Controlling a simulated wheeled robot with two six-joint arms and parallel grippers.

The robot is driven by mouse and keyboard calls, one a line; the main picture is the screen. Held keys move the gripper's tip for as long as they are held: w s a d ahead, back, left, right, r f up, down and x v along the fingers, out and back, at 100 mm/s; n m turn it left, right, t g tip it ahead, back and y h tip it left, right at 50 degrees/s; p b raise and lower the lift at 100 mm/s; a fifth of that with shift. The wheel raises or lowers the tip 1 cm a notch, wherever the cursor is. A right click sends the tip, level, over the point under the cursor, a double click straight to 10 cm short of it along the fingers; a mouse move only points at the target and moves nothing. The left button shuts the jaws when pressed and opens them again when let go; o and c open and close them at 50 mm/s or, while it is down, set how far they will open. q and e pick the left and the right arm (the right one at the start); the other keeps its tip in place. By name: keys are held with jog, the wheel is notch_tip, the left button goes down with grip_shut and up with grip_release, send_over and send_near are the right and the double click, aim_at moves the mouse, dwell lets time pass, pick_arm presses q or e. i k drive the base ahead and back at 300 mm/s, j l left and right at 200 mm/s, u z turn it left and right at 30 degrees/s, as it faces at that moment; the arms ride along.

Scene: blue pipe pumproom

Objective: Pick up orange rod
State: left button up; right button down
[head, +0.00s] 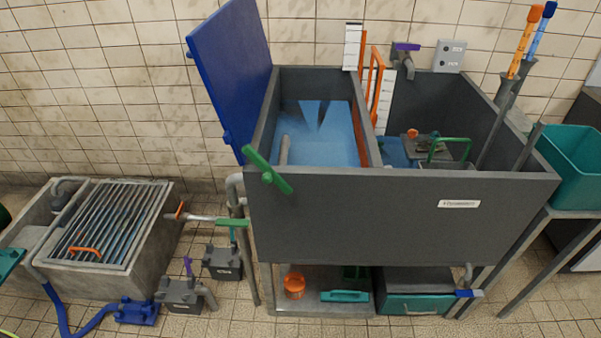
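An orange rod (523,47) stands upright, slightly tilted, at the top right of the head view. Its lower end goes into a grey tubular holder (507,98) at the right side of the dark grey tank (400,215). A blue rod (540,33) stands close beside it on the right, leaning the same way. The lower ends of both rods are hidden. Neither of my grippers shows in this view.
The tank has an open blue lid (232,75), blue water (315,135) and a green lever (267,170) in front. A teal bin (575,165) stands right of the rods. A grated concrete sump (105,225), pumps and a blue hose (65,315) occupy the left floor.

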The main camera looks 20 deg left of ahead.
aim_at(536, 10)
jog(key=i+l+z, duration=0.1)
jog(key=z, duration=1.75)
jog(key=i+z, duration=0.4)
jog(key=i, duration=1.2)
jog(key=i+l, duration=0.1)
jog(key=i, duration=1.55)
jog(key=i+j+u, duration=0.2)
jog(key=i+u, duration=0.55)
jog(key=u, duration=0.15)
jog(key=i+u, duration=0.45)
jog(key=i+l+u, duration=0.2)
jog(key=u, duration=0.25)
jog(key=i+u, duration=0.15)
jog(key=u, duration=3.3)
